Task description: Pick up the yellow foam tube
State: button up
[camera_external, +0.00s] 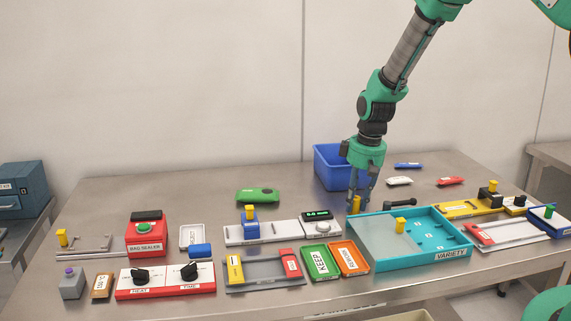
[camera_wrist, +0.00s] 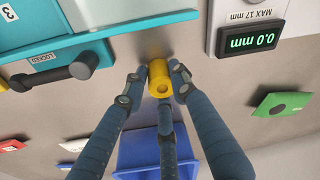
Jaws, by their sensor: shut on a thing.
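The yellow foam tube (camera_wrist: 160,78) is a short cylinder with a round hole in its end. In the wrist view it sits between the fingertips of my gripper (camera_wrist: 158,82), which is shut on it. In the external view my gripper (camera_external: 361,200) points down just behind the teal tray, with the yellow tube (camera_external: 356,204) at its fingertips. The tube is at or close to the table surface; I cannot tell whether it touches.
The teal VARIETY tray (camera_external: 420,260) is close in front of my gripper. A blue bin (camera_external: 331,168) stands behind. A dark handle (camera_external: 398,208) lies to the right. A gauge with a green display (camera_external: 318,216) is to the left. Several coloured fixtures fill the front of the table.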

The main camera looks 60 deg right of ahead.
aim_at(356, 198)
jog(key=shift+r+p, duration=0.75)
jog(key=shift+r, duration=4.25)
jog(key=shift+c, duration=0.2)
